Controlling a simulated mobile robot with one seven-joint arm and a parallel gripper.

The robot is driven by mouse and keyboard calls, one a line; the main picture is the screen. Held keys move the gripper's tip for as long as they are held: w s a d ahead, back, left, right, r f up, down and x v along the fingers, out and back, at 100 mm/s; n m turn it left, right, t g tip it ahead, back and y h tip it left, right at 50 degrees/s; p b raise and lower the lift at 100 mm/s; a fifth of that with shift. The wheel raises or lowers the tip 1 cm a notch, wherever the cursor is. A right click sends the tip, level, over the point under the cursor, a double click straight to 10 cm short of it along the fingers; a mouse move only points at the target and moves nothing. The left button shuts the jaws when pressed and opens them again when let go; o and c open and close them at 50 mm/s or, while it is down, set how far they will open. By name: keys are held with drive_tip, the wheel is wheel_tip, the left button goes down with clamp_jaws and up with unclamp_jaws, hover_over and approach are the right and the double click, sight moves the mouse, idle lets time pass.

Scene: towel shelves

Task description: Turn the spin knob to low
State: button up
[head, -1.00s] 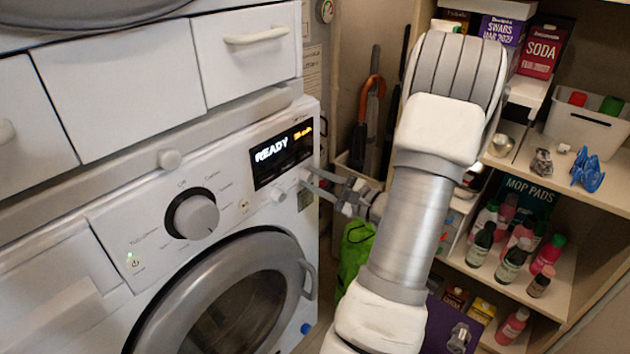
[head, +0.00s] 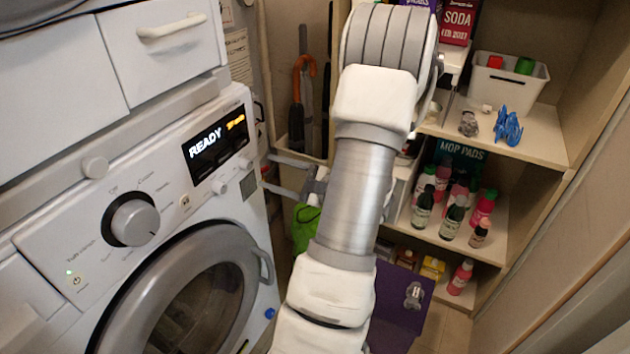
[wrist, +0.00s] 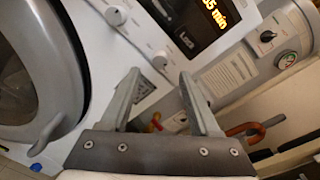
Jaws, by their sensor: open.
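The white washing machine has a control panel (head: 165,200) with a lit READY display (head: 218,144). Two small white knobs sit under the display: a left one (head: 219,187) and a right one (head: 245,164). They also show in the wrist view, one near the top (wrist: 115,15) and one (wrist: 160,60) between and beyond my fingertips. I cannot read which is the spin knob. A large grey dial (head: 133,220) is further left. My gripper (head: 266,171) is open and empty, just right of the panel edge, its fingers pointing at the panel. It also shows in the wrist view (wrist: 160,76).
The round door (head: 190,295) with its handle (head: 263,266) lies below the panel. White drawers (head: 165,45) are above. An umbrella with an orange handle (head: 304,65) stands behind my gripper. Shelves (head: 540,140) with bottles and a white bin (head: 508,85) are on the right.

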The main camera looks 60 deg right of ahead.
drive_tip(key=s+d+p, duration=0.1)
drive_tip(key=s, duration=1.1)
drive_tip(key=shift+r+p, duration=0.2)
drive_tip(key=shift+p, duration=0.2)
drive_tip(key=shift+d, duration=0.1)
